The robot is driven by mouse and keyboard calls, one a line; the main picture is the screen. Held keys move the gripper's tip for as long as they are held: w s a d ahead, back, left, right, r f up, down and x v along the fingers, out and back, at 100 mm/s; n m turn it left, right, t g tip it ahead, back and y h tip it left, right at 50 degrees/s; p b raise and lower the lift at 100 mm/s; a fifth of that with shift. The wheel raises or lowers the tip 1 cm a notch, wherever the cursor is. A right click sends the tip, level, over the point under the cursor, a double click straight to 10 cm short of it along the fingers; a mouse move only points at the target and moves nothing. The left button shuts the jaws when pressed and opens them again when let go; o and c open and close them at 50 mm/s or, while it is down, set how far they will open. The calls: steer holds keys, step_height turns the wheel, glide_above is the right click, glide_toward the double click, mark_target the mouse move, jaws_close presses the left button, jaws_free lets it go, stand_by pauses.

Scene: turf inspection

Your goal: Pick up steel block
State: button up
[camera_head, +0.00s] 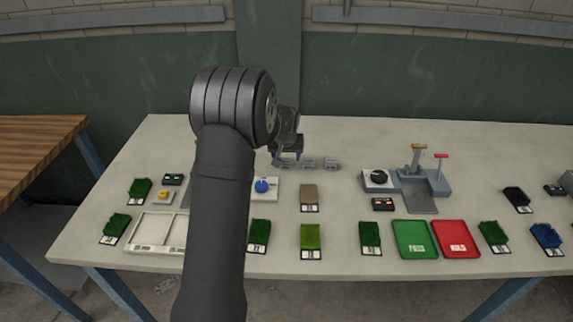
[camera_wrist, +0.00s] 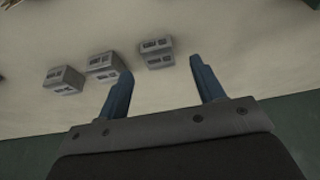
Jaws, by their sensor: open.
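Several grey steel blocks stand in a row at the back of the table; one steel block (camera_head: 332,163) is at the right end in the head view. In the wrist view three blocks show: a block (camera_wrist: 64,80) at the left, a block (camera_wrist: 103,66) in the middle close to the left finger, and a block (camera_wrist: 157,53) ahead, between the lines of the two fingers. My gripper (camera_wrist: 163,72) is open and empty, its blue fingers apart. In the head view my gripper (camera_head: 287,158) is at the left end of the row, partly hidden by my arm.
The pale table (camera_head: 340,135) is clear behind the blocks. Turf samples, a green tray (camera_head: 416,240), a red tray (camera_head: 456,239), a white frame (camera_head: 155,233) and a grey device with levers (camera_head: 425,182) occupy the front and right. A dark green wall (camera_head: 400,85) stands behind.

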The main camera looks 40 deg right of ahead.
mark_target(286, 162)
steer(key=shift+x, duration=1.8)
steer(key=c, duration=1.2)
steer(key=shift+r, duration=0.1)
